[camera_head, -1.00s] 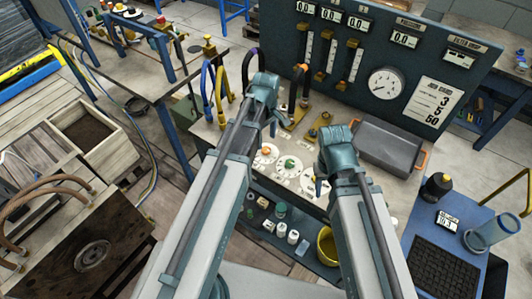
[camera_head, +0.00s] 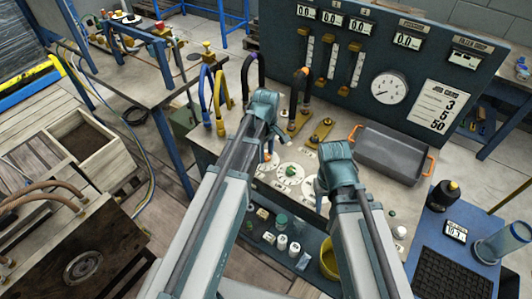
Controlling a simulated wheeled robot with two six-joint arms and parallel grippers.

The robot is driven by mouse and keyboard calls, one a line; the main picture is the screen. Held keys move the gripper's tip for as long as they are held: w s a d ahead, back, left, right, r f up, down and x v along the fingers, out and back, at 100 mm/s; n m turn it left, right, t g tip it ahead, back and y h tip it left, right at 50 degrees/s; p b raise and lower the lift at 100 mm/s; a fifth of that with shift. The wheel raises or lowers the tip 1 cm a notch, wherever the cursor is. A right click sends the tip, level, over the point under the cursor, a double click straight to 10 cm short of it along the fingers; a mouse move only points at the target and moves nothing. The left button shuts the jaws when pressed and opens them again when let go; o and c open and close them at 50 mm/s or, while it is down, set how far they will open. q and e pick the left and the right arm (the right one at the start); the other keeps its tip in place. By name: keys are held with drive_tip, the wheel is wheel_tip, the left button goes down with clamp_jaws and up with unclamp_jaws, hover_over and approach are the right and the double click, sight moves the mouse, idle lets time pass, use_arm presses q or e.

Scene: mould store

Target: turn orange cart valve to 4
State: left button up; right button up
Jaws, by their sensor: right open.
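The orange valve knob (camera_head: 265,157) sits on a white round dial at the near edge of the grey bench, partly hidden by my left gripper. A green knob (camera_head: 290,170) on another white dial is to its right. The dial numbers are too small to read. My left gripper (camera_head: 271,147) points down right at the orange knob; I cannot tell whether it touches it or whether its fingers are apart. My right gripper (camera_head: 321,190) is open and empty, over the right end of the dial row, covering part of the third dial (camera_head: 310,187).
Hoses (camera_head: 215,100) and brass fittings (camera_head: 319,131) stand behind the dials. A blue gauge panel (camera_head: 400,65) rises at the back. A grey tray with orange handles (camera_head: 390,153) is at right. Small jars (camera_head: 282,242) and a yellow cup (camera_head: 328,258) stand on a lower shelf.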

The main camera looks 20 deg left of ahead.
use_arm(q)
clamp_jaws()
drive_tip(key=shift+m, duration=0.3)
drive_tip(key=m, duration=0.5)
drive_tip(key=shift+m, duration=0.3)
drive_tip(key=m, duration=1.1)
drive_tip(key=shift+m, duration=0.4)
drive_tip(key=m, duration=0.5)
drive_tip(key=shift+m, duration=0.3)
